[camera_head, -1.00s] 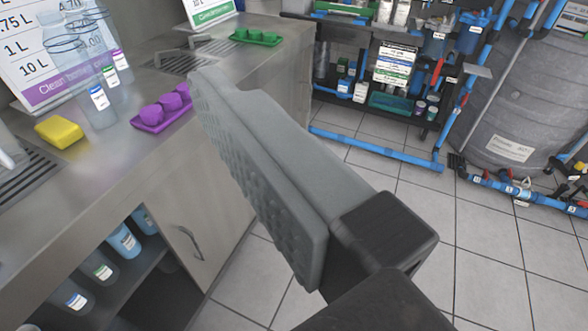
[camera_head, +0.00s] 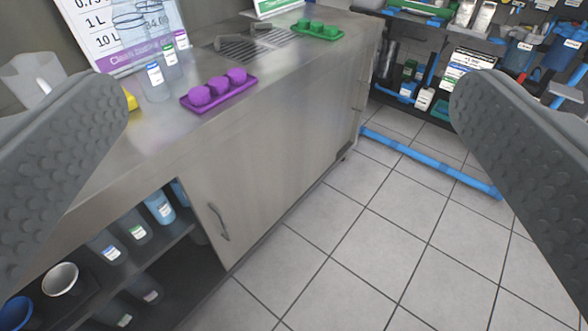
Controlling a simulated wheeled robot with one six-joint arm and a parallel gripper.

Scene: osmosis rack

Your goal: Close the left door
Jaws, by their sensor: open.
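The grey steel cabinet has an open compartment (camera_head: 180,268) at the lower left, with its shelf and contents in plain view. A cabinet door panel (camera_head: 270,185) with a curved handle (camera_head: 219,222) stands just right of this opening and looks flush with the front. No second door panel covering the opening shows; I cannot tell where the left door is. My gripper (camera_head: 290,93) is open and empty. Its two grey, bumpy fingers are wide apart at the left and right of the picture, and the left one hides part of the counter.
Several bottles (camera_head: 160,208) and a cup (camera_head: 60,279) stand inside the cabinet. A purple tray (camera_head: 215,98) and a green tray (camera_head: 316,34) sit on the counter.

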